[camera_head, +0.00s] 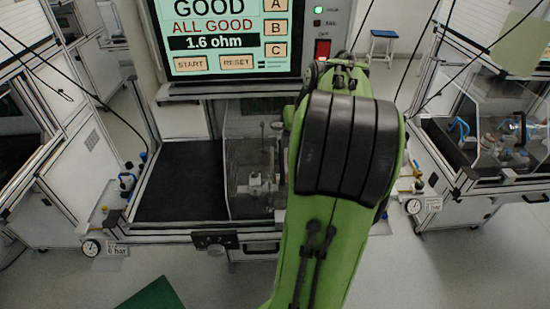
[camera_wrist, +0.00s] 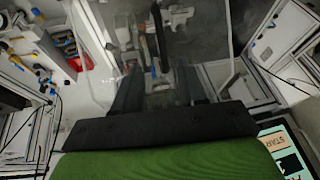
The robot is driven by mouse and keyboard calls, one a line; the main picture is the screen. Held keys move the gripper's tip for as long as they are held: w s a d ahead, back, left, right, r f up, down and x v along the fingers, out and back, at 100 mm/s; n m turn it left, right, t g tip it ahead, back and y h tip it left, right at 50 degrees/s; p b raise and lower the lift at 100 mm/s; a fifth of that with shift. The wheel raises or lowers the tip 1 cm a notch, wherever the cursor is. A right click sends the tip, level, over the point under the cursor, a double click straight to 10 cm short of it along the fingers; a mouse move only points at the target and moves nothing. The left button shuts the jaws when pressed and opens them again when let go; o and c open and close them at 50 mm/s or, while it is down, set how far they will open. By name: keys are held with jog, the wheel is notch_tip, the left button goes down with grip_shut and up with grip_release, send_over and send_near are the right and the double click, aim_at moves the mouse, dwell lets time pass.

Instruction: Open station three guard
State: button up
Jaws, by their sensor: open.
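A clear guard (camera_head: 243,178) stands over the right part of the bench of the station in front of me, and a pale metal fixture shows through it. It appears closed, but its right part is hidden behind my green arm. I cannot read a station number. In the wrist view, the clear panel (camera_wrist: 215,42) fills the upper middle, with a fixture (camera_wrist: 178,17) behind it. My gripper (camera_wrist: 158,78) is open, its two dark fingers apart and pointing toward the panel. I see nothing held between them and cannot tell whether they touch the panel. The head view hides my gripper.
A screen (camera_head: 225,40) reading "GOOD" and "1.6 ohm" hangs above the bench. A black mat (camera_head: 180,183) lies bare left of the guard. A red switch (camera_head: 322,49) sits beside the screen. Other benches flank both sides; gauges (camera_head: 91,248) hang low.

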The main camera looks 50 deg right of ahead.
aim_at(282, 162)
jog(key=b+x, duration=0.1)
jog(key=x, duration=1.2)
jog(key=shift+w+d, duration=0.15)
jog(key=shift+w, duration=0.15)
jog(key=shift+s, duration=0.1)
grip_shut()
